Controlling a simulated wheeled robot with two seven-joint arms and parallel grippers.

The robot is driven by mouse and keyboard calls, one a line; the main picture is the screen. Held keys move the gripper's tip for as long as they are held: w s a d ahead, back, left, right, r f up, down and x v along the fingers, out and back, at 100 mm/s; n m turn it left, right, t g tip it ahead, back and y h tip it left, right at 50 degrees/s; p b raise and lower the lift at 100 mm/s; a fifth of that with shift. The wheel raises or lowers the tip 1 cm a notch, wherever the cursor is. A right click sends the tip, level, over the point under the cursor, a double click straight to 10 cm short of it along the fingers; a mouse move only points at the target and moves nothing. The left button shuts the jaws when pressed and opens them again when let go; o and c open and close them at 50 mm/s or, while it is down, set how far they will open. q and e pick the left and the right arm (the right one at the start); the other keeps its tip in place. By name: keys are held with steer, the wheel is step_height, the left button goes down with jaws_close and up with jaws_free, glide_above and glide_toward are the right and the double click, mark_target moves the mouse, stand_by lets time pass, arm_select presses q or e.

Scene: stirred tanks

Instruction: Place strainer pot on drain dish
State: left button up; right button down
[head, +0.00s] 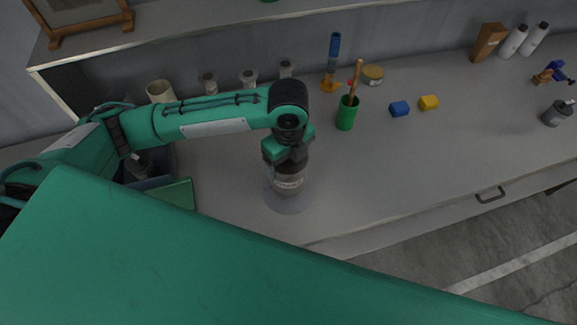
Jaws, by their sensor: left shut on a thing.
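My left gripper (287,157) reaches in from the left and points down over the middle of the bench. It is shut on a dark pot with a pale label (289,183), which I take to be the strainer pot. The pot is upright, its top hidden by the gripper. A round grey dish (288,206), seemingly the drain dish, shows directly under and around the pot's lower end. I cannot tell whether the pot touches the dish. My right gripper is not in view.
A green cup with a wooden stick (347,114), a blue block (399,108) and a yellow block (429,102) stand right of the arm. Several small jars line the back. A dark bin (158,165) is at left.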

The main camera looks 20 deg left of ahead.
arm_select(q)
steer(key=shift+f, duration=0.6)
step_height(320, 180, down, 3)
steer(key=shift+f+p, duration=0.15)
steer(key=shift+p, duration=0.35)
steer(key=shift+f, duration=0.25)
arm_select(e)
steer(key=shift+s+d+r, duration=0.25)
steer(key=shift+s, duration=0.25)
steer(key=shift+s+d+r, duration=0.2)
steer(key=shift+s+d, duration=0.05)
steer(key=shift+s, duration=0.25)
arm_select(q)
steer(key=shift+f, duration=0.1)
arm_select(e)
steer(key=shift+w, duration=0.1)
arm_select(q)
steer(key=o, duration=1.3)
steer(key=shift+c, duration=0.2)
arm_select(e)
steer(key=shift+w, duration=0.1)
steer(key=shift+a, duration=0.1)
